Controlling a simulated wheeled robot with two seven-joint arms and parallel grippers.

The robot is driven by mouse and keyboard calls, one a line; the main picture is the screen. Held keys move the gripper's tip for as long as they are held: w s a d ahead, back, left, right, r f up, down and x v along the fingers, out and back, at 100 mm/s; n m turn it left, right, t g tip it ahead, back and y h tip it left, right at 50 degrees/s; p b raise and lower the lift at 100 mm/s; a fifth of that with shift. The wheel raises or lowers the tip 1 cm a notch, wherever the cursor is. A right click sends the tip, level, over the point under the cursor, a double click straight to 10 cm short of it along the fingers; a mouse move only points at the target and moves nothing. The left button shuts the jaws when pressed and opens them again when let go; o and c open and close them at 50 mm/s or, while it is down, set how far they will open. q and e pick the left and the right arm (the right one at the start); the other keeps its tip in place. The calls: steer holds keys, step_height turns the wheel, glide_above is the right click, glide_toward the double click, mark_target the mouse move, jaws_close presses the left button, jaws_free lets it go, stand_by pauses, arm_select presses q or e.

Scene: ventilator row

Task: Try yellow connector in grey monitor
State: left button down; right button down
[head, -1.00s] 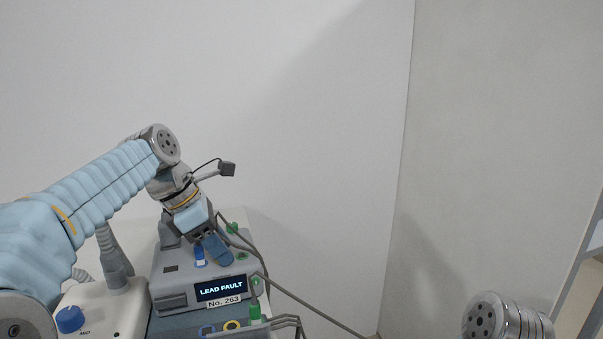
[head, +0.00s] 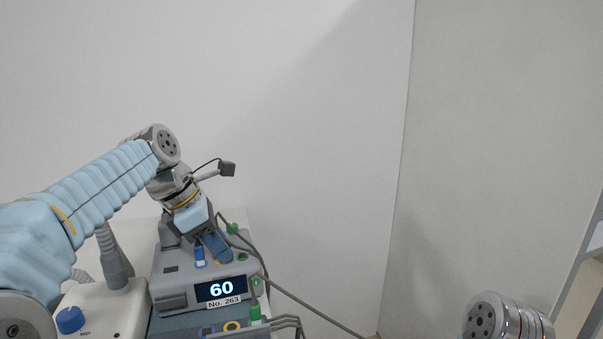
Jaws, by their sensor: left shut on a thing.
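The grey monitor (head: 178,272) stands at lower left, with a lit screen (head: 221,289) reading 60 and a label No. 263 (head: 223,302). My left gripper (head: 218,248) reaches down to the monitor's top. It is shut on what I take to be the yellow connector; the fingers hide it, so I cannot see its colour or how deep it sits. A dark cable (head: 243,239) runs from behind the gripper over the monitor's right side. My right gripper is out of view; only part of that arm shows at lower right.
A blue connector (head: 199,255) stands beside the gripper on the monitor's top. Green connectors are behind it (head: 232,228) and on the unit below (head: 254,313). That lower unit has a yellow ring (head: 232,326). A white device with a blue knob (head: 70,319) stands left.

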arm_select(q)
steer(key=shift+r, duration=0.15)
steer(key=shift+r+p, duration=0.7)
steer(key=shift+r, duration=1.65)
stand_by(0.3)
